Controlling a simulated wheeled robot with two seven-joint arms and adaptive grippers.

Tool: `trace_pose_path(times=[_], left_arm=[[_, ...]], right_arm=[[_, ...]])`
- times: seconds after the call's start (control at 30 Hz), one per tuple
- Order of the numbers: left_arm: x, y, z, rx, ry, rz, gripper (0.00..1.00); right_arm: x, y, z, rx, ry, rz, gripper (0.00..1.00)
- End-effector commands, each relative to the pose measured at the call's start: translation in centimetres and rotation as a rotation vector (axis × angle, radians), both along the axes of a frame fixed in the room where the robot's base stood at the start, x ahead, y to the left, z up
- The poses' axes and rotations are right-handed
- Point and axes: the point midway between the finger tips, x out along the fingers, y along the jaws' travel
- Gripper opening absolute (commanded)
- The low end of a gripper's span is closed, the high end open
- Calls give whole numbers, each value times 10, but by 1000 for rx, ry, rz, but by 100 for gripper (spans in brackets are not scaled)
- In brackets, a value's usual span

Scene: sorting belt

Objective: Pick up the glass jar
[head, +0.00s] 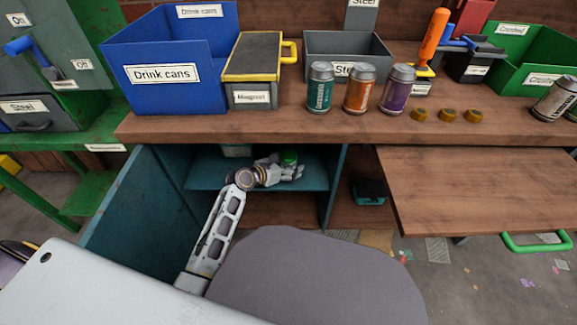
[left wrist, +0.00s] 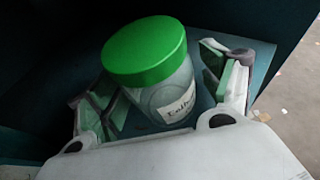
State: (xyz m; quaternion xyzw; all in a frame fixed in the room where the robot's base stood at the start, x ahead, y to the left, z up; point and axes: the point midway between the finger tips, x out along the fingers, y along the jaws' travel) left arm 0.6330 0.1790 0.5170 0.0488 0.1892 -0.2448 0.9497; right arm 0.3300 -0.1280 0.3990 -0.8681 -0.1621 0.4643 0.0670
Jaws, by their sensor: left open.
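The glass jar (left wrist: 165,95) has a green lid (left wrist: 145,50) and a white label with partly readable lettering. It stands on the teal shelf inside the cabinet under the workbench. In the head view only its green lid (head: 288,157) shows clearly, beyond my gripper. My left gripper (head: 290,172) reaches into the cabinet. In the left wrist view its two fingers (left wrist: 165,95) are spread on either side of the jar, with a gap visible on the right side. Contact on the left side is hard to tell. My right gripper does not show.
The teal cabinet door (head: 135,215) stands open on the left of my arm. The wooden bench top (head: 240,126) lies above the shelf. A wooden board (head: 480,190) juts out at right. A dark teal box (head: 369,191) sits lower right.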

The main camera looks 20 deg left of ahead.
Motion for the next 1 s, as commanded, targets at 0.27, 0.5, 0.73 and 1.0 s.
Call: trace_pose_path(times=[0.27,0.5,0.73,1.0], left_arm=[[0,0,0,0,0,0,57],[0,0,0,0,0,0,27],[0,0,0,0,-1,0,27],[0,0,5,0,-1,0,27]], right_arm=[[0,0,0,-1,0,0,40],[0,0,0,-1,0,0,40],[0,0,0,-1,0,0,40],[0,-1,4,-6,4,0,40]])
